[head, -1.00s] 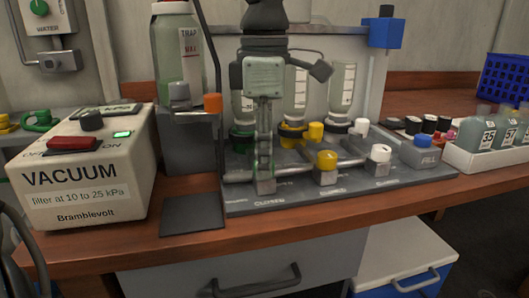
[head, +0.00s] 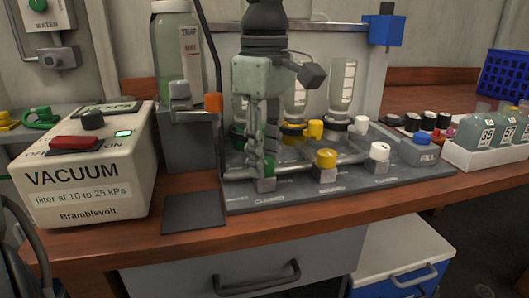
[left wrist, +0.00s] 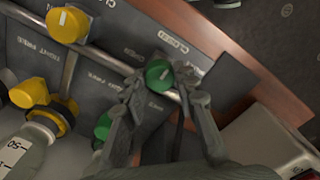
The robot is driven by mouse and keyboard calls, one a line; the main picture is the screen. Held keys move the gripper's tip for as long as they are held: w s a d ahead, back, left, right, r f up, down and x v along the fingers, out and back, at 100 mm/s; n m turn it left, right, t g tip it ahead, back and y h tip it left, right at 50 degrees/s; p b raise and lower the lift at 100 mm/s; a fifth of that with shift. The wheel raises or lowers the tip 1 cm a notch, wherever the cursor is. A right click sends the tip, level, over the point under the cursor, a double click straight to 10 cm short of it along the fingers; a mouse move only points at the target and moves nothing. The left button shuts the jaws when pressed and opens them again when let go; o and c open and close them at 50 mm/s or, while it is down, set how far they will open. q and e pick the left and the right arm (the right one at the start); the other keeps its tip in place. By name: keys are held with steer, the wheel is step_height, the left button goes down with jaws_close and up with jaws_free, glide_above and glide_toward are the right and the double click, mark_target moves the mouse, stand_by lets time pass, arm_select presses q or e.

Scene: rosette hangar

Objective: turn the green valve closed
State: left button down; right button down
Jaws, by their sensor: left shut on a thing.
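The green valve (left wrist: 158,74) is a round knob with a short white mark, set on a pipe along the grey panel (head: 235,206). In the left wrist view its mark sits slantwise. The words CLOSED and OPEN are printed on the panel near it. My left gripper (head: 264,166) comes down from above in the head view and is shut on the green valve, one finger on each side. Its fingers hide most of the knob there. They also show in the left wrist view (left wrist: 163,82). My right gripper is in neither view.
A yellow valve (head: 326,158) and a white valve (head: 380,151) stand to the right on the same panel. Inverted bottles (head: 341,85) stand behind. A vacuum box (head: 88,175) is at the left. The dark pad (head: 194,212) between is bare.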

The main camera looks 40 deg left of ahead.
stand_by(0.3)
arm_select(q)
steer(key=c, duration=1.2)
jaws_free()
steer(key=shift+r, duration=0.15)
step_height(320, 180, up, 12)
steer(key=shift+f, duration=0.1)
